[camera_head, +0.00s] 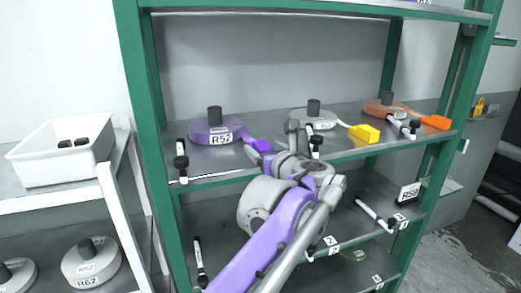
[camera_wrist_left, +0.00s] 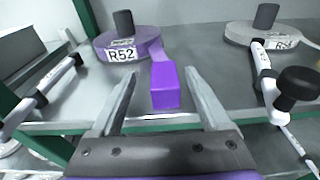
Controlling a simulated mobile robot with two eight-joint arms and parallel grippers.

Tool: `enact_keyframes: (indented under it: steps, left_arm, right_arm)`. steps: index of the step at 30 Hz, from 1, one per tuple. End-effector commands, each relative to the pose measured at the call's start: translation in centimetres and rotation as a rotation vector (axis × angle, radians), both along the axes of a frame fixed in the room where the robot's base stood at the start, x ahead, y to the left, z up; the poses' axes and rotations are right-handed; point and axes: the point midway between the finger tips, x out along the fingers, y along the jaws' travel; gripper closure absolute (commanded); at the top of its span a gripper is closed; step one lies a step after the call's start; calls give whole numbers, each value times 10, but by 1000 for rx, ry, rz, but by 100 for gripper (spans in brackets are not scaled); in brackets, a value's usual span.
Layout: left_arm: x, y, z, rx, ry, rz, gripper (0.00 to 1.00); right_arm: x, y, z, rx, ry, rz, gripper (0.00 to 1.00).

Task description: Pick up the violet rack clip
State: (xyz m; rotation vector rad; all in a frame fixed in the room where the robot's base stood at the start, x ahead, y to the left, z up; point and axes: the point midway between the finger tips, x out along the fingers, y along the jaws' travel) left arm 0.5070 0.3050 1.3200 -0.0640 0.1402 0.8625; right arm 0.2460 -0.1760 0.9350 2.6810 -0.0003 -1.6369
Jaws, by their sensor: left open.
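The violet rack clip (camera_head: 262,146) is a small violet block at the end of a violet strap from the violet webbing roll (camera_head: 213,131) labelled R52, on the green-framed rack's shelf. In the left wrist view the violet clip (camera_wrist_left: 164,87) lies between the two fingers of my left gripper (camera_wrist_left: 161,88), which is open with a gap on each side. The roll (camera_wrist_left: 128,46) is behind it to the left. In the head view my left gripper (camera_head: 287,150) is at the shelf's front edge, partly hidden by its own arm. My right gripper is out of view.
A white roll (camera_head: 318,120) with a yellow clip (camera_head: 365,133) and an orange roll (camera_head: 384,108) with an orange clip (camera_head: 436,121) sit farther right on the shelf. A white bin (camera_head: 62,152) is at left.

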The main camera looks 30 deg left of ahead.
Motion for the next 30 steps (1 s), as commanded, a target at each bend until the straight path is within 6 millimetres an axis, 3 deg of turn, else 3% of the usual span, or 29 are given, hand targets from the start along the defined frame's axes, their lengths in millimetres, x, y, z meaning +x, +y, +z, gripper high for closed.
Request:
enact_keyframes:
  steps: [10, 18, 30]
  left_arm:
    - [33, 31, -7, 0, -1, 2, 20]
    - [35, 33, -9, -1, 0, 0, 22]
    - [35, 33, -9, -1, 0, 0, 94]
  right_arm:
    - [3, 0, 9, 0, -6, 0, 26]
    - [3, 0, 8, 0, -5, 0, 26]
    - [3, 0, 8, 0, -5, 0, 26]
